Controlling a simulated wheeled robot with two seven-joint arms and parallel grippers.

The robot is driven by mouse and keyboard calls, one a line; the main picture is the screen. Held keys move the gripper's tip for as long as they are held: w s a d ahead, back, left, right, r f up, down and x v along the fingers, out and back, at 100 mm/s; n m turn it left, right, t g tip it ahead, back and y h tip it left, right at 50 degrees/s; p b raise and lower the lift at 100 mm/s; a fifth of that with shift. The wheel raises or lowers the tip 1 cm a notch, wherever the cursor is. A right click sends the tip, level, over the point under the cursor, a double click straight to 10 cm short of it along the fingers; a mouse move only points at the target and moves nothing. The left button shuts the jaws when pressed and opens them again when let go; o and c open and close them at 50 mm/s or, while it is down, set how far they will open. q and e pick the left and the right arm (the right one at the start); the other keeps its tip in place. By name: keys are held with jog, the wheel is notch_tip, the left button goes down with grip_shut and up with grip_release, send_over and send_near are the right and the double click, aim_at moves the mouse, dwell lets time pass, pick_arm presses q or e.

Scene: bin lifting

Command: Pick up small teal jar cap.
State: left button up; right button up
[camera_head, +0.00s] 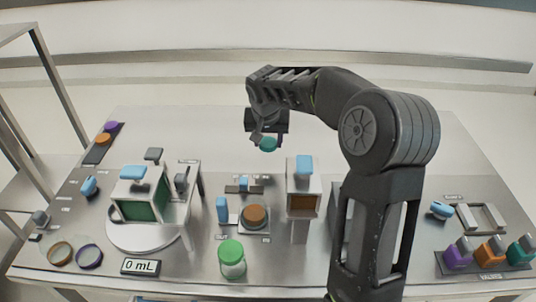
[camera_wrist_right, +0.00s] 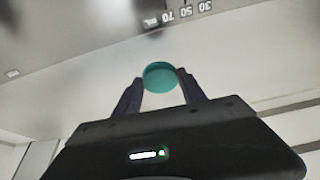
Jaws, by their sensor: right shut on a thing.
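The small teal jar cap (camera_head: 268,144) is in the air above the back half of the table in the head view. My right gripper (camera_head: 262,136) is shut on it. In the right wrist view the teal cap (camera_wrist_right: 160,76) sits between the two dark fingertips of the right gripper (camera_wrist_right: 160,82), clear of any surface there. My left gripper is not in view.
Below stand a jar with a green lid (camera_head: 232,259), a brown round piece on a square base (camera_head: 254,216) and a white-and-brown box (camera_head: 303,188). A green-fronted device (camera_head: 139,205) stands left. Coloured blocks (camera_head: 489,252) sit at the right. The table's back is clear.

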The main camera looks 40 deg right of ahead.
notch_tip(320, 180, up, 2)
jog(key=shift+r, duration=0.1)
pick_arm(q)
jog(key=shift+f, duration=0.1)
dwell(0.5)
